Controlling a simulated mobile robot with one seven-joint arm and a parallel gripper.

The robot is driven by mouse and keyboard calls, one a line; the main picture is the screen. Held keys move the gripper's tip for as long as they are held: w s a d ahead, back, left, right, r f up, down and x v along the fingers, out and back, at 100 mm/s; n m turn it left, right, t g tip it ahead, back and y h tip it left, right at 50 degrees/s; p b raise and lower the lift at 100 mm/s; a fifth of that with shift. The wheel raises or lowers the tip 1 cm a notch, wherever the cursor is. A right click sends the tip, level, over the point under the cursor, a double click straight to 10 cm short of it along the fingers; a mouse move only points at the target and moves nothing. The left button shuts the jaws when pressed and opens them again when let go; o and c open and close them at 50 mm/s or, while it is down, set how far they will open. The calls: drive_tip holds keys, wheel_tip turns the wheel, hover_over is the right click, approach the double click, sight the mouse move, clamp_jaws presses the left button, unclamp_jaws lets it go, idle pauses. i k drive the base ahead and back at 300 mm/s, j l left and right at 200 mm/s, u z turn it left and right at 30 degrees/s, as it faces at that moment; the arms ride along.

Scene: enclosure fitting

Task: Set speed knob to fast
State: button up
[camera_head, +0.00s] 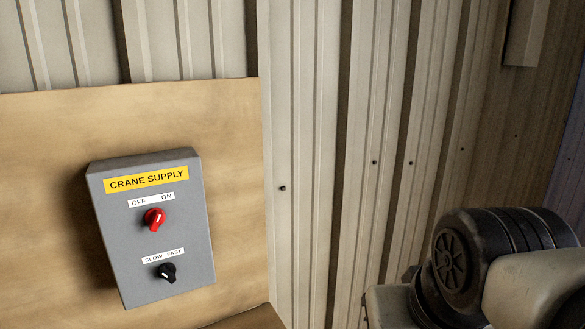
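The grey control box (155,235) is mounted on a wooden board at the left, with a yellow "CRANE SUPPLY" label (146,179) at its top. The black speed knob (167,272) is low on its face, under a white "SLOW FAST" label (163,256). SLOW is on the left and FAST on the right. The black knob's grip slants from upper left to lower right, and its pointer appears to face SLOW, though the mark is small. My gripper is not in view.
A red knob (155,219) sits above the black one, under an "OFF ON" label; its white mark leans toward ON. The wooden board (40,200) backs the box. Corrugated metal wall (310,120) lies behind. Parts that look like my arm fill the lower right.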

sight(167, 272)
drive_tip(key=u, duration=1.3)
drive_tip(key=j, duration=0.15)
drive_tip(key=l, duration=0.15)
